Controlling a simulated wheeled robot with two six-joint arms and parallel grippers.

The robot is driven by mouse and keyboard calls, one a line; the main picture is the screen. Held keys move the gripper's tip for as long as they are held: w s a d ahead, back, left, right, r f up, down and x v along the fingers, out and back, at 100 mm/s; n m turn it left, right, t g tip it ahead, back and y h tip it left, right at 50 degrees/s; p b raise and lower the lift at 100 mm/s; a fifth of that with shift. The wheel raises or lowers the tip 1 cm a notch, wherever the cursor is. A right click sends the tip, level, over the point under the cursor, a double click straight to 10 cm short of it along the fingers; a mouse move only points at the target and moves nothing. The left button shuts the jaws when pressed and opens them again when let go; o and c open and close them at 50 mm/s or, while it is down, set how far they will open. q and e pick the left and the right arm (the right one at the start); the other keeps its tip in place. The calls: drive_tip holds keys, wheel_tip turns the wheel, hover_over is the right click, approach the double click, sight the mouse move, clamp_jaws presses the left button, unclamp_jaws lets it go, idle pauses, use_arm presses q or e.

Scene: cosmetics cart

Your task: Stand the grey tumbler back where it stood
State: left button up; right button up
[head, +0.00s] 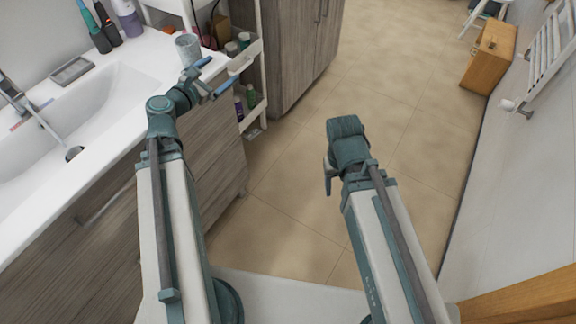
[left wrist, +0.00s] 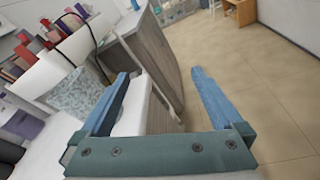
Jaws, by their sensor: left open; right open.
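The grey tumbler (head: 188,49) stands upright on the white washbasin counter, near its right end by the cart. In the left wrist view the speckled tumbler (left wrist: 72,95) is left of the fingers, outside the jaws. My left gripper (head: 217,77) is open and empty, just in front and right of the tumbler, around the counter edge. Its two blue fingers (left wrist: 162,84) show apart with nothing between them. My right gripper (head: 329,176) hangs over the floor, far from the counter; its fingers are mostly hidden behind the arm.
A white cart (head: 256,47) with bottles stands right of the counter, close to my left gripper. A soap dish (head: 72,70) and several toiletries stand on the counter behind the sink (head: 90,100). The middle floor is clear.

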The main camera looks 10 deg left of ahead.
use_arm(q)
drive_tip(key=s+d+f+m+g+h, duration=0.1)
drive_tip(key=s+d+f+m+g, duration=0.15)
drive_tip(key=d+f+m, duration=0.35)
drive_tip(key=s+d+f+m+g+h, duration=0.1)
drive_tip(key=d+m+g, duration=0.25)
drive_tip(key=d, duration=0.35)
drive_tip(key=s+d+f+m+g+h, duration=0.1)
drive_tip(key=s+d+f+m+g, duration=0.2)
drive_tip(key=d+m, duration=0.35)
drive_tip(key=s+d+f+m+g+y, duration=0.2)
drive_tip(key=s+f+m+g+y, duration=0.1)
drive_tip(key=s+m, duration=0.3)
drive_tip(key=s+d+f+m+g+y, duration=0.3)
drive_tip(key=s+f+m+y, duration=0.2)
drive_tip(key=m, duration=0.5)
drive_tip(key=shift+s+d+g+y, duration=0.25)
drive_tip(key=shift+s+g+y, duration=0.15)
drive_tip(key=shift+s, duration=0.85)
